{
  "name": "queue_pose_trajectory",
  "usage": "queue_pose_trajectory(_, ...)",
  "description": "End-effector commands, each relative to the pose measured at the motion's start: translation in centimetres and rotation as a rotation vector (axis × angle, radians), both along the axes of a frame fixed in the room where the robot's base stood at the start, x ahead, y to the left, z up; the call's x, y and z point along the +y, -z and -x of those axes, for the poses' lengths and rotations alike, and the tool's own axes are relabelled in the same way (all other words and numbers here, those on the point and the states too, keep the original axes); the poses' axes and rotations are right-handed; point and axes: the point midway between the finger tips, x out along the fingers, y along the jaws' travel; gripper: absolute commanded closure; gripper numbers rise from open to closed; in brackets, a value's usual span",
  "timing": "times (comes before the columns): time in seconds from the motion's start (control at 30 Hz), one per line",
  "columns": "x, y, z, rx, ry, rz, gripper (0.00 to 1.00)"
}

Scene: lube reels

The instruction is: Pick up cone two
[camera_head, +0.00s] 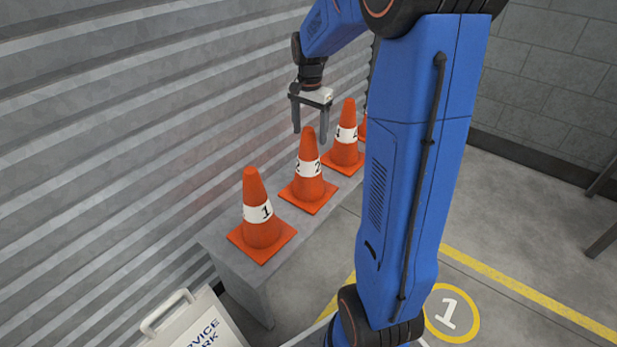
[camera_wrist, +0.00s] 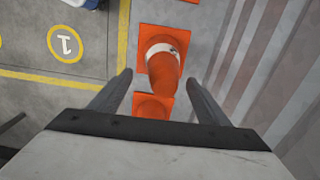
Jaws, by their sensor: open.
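Cone two (camera_head: 309,188) is an orange cone with a white band marked 2. It stands upright on a grey ledge (camera_head: 258,291) in a row of cones. My gripper (camera_head: 310,139) is open and empty, pointing down, with its fingers level with the cone's tip. In the wrist view an orange cone with a white band (camera_wrist: 164,66), apparently cone two, shows between and just beyond the fingertips (camera_wrist: 158,79). I cannot tell whether a finger touches it.
Cone one (camera_head: 262,228) stands nearer on the ledge. Another cone (camera_head: 345,152) stands just beyond cone two, with one more partly hidden behind my arm. A corrugated wall (camera_head: 120,130) runs close along the left. A white sign (camera_head: 200,325) stands at the front.

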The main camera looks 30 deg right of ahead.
Motion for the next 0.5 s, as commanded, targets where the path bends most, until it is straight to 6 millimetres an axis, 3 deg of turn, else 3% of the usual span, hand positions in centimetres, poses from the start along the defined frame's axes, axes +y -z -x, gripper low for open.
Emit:
queue_pose_trajectory(0.23,0.0,1.6,-0.2,0.003,0.000,-0.001,0.30)
queue_pose_trajectory(0.5,-0.1,5.0,-0.8,0.001,0.000,-0.001,0.30)
